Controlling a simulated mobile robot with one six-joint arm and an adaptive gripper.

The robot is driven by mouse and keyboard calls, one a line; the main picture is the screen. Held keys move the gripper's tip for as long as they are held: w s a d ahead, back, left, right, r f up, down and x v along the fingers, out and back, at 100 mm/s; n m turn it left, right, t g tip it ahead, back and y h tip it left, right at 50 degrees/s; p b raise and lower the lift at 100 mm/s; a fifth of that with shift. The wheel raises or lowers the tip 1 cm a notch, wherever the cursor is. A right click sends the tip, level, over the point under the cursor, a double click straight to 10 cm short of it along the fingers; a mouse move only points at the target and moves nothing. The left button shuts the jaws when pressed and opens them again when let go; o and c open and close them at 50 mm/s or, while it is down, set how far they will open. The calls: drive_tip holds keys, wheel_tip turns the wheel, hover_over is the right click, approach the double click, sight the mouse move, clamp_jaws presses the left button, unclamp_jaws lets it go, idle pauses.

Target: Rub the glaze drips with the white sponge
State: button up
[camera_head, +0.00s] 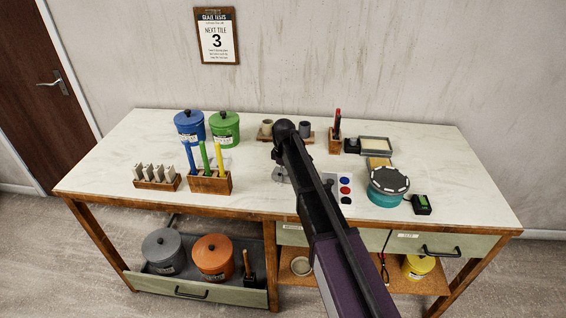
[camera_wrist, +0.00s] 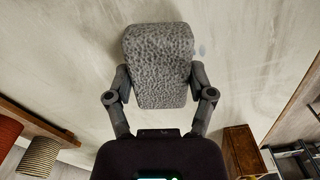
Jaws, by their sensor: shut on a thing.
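My gripper (camera_wrist: 160,95) is shut on a block-shaped sponge (camera_wrist: 158,60) in the wrist view. The sponge looks pale grey with a dark pitted texture, and a finger grips each side. Behind it is a pale, streaked surface (camera_wrist: 255,60); I cannot tell whether the sponge touches it. Faint dark smudges show beside the sponge's upper right, but I cannot tell whether they are glaze drips. In the head view my arm reaches over the middle of the table (camera_head: 400,215) and hides the gripper and sponge.
Blue (camera_head: 190,127) and green (camera_head: 225,129) lidded tubs stand at the back left. A wooden holder (camera_head: 210,183) with coloured sticks is in front. Small cups (camera_head: 305,129) stand near my arm. A turquoise round stand (camera_head: 384,195) is at right. The table's far right is clear.

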sight(274, 172)
drive_tip(key=shift+w+a+r, duration=0.15)
drive_tip(key=shift+a, duration=1.7)
drive_tip(key=shift+d, duration=1.95)
drive_tip(key=shift+s, duration=0.25)
drive_tip(key=shift+s+a, duration=0.1)
drive_tip(key=shift+s, duration=0.05)
drive_tip(key=shift+a+r, duration=0.1)
drive_tip(key=shift+a, duration=0.1)
drive_tip(key=shift+w+a+f, duration=0.2)
drive_tip(key=shift+a, duration=0.3)
drive_tip(key=shift+s+a+r, duration=0.1)
drive_tip(key=shift+a, duration=1.05)
drive_tip(key=shift+s+d, duration=0.15)
drive_tip(key=shift+d, duration=1.85)
wheel_tip(274, 172, up, 8)
drive_tip(key=p, duration=0.7)
drive_tip(key=shift+f+p, duration=0.25)
drive_tip(key=shift+p, duration=0.05)
